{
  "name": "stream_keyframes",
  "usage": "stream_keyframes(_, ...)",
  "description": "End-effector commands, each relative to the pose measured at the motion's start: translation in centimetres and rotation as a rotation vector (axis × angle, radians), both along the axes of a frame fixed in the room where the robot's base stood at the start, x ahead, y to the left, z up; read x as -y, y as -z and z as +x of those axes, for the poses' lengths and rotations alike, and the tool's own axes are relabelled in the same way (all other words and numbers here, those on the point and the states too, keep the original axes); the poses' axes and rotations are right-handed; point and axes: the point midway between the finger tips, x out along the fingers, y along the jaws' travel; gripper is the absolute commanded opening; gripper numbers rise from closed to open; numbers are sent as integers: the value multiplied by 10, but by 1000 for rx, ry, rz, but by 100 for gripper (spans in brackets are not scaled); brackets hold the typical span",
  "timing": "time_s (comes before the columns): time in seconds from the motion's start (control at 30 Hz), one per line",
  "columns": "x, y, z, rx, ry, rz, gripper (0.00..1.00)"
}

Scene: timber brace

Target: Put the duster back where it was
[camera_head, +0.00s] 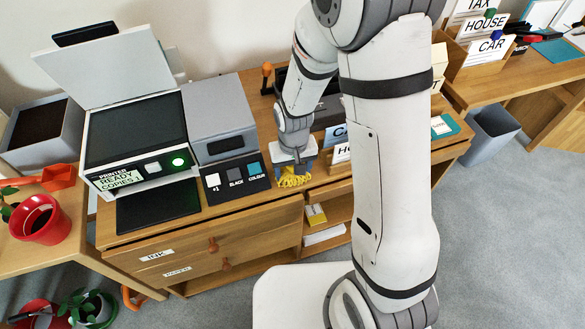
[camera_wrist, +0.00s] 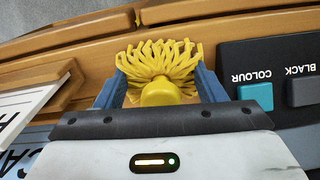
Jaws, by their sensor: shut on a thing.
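The duster (camera_head: 293,180) is a yellow, many-stranded head that shows under my gripper in the head view. In the wrist view the duster (camera_wrist: 160,68) sits between the two blue fingers, its strands fanned out and its rounded yellow middle toward the palm. My gripper (camera_head: 294,166) is shut on it, above the front edge of the wooden cabinet, just right of the black button panel. The wrist view also shows my gripper (camera_wrist: 160,90). I cannot tell whether the duster touches the cabinet top.
The printer (camera_head: 140,135) stands open-lidded on the left, with the button panel (camera_head: 236,181) beside it. Label cards (camera_head: 341,152) stand right of my gripper. An orange-handled thing (camera_head: 267,72) is behind. Drawers (camera_head: 205,255) and an open shelf (camera_head: 325,232) are below.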

Motion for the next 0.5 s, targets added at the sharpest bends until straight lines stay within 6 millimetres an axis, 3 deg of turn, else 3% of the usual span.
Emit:
stream_keyframes(0.1,0,5,0,0,0,0,35)
stream_keyframes(0.13,0,3,0,0,-1,0,66)
stream_keyframes(0.37,-1,2,0,0,-1,0,85)
stream_keyframes(0.5,-1,2,0,0,-1,0,86)
